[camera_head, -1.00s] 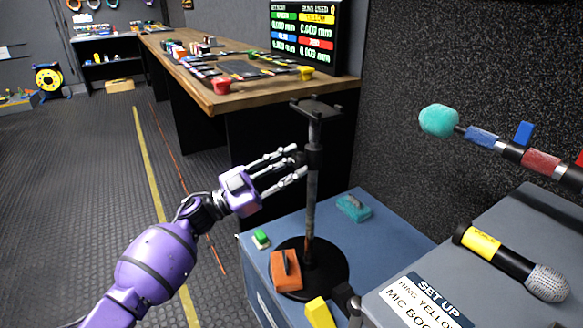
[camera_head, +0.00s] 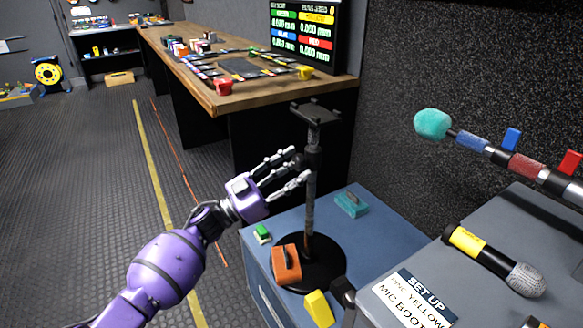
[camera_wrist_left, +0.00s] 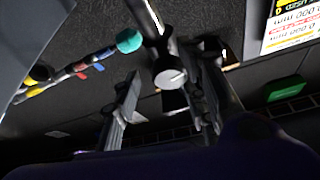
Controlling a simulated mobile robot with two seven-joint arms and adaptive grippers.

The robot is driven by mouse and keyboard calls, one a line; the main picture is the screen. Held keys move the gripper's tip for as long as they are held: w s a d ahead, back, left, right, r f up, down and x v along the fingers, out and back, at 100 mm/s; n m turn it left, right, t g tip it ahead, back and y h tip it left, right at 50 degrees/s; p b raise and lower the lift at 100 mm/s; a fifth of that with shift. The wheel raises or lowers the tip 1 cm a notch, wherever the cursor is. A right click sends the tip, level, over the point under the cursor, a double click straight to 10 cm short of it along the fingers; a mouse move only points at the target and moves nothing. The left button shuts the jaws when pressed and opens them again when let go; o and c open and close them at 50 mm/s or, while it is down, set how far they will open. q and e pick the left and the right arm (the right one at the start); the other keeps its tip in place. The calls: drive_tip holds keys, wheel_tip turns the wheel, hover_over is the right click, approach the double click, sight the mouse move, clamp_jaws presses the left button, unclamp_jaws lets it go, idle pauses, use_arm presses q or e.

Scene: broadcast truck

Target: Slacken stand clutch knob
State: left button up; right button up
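A black stand (camera_head: 311,205) rises from a round base on the blue-grey case top. It has a flat forked top and a dark collar (camera_head: 314,158) partway up. The clutch knob (camera_head: 298,160) projects from the collar toward my left gripper. In the left wrist view the knob (camera_wrist_left: 169,76) shows a round grey end face. My left gripper (camera_head: 297,165) is open, its fingers either side of the knob. In the left wrist view the fingers (camera_wrist_left: 168,92) stand apart with the knob between them; contact cannot be told. My right gripper is not in view.
An orange block (camera_head: 286,264), a teal block (camera_head: 351,203), a green block (camera_head: 262,234) and a yellow block (camera_head: 319,308) lie around the stand base. A grey case at right holds a microphone (camera_head: 495,258). A wooden bench (camera_head: 240,97) stands behind.

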use_arm(q)
drive_tip(key=shift+w+a, duration=0.1)
drive_tip(key=shift+a+f, duration=0.1)
drive_tip(key=shift+a, duration=0.1)
drive_tip(key=v, duration=1.1)
drive_tip(key=shift+s, duration=0.3)
drive_tip(key=shift+a+f, duration=0.1)
drive_tip(key=shift+a, duration=0.05)
